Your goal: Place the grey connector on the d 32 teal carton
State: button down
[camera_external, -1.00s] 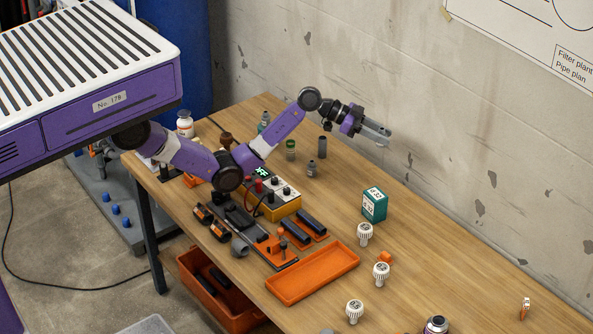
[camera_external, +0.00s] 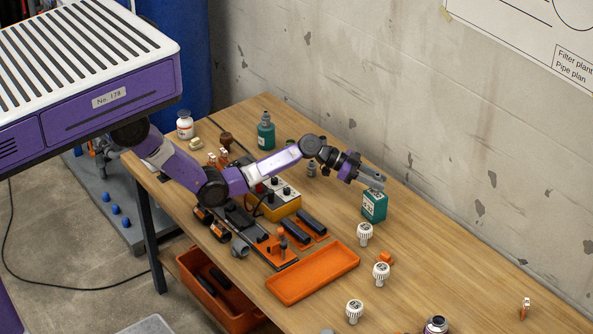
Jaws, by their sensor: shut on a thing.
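The teal carton (camera_external: 373,208) stands upright on the wooden bench, near its wall side, with a white label on its front. My gripper (camera_external: 377,183) is over the carton's top, covering part of it from this view. It is shut on a small grey piece, taken to be the grey connector, which is hard to make out against the grey fingers. I cannot tell whether that piece touches the carton's top.
White ribbed caps (camera_external: 364,234) and an orange piece (camera_external: 385,257) stand in front of the carton. An orange tray (camera_external: 312,272) lies along the front edge. A yellow control box (camera_external: 281,206) and another grey fitting (camera_external: 240,247) are left. The bench's right part is mostly clear.

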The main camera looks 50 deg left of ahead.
jog(key=shift+f, duration=0.65)
jog(key=shift+f, duration=0.15)
jog(key=c, duration=1)
grip_release()
jog(key=shift+r, duration=0.25)
jog(key=shift+s+a, duration=0.15)
jog(key=shift+a, duration=0.15)
jog(key=v, duration=1.1)
jog(key=shift+s+a, duration=0.15)
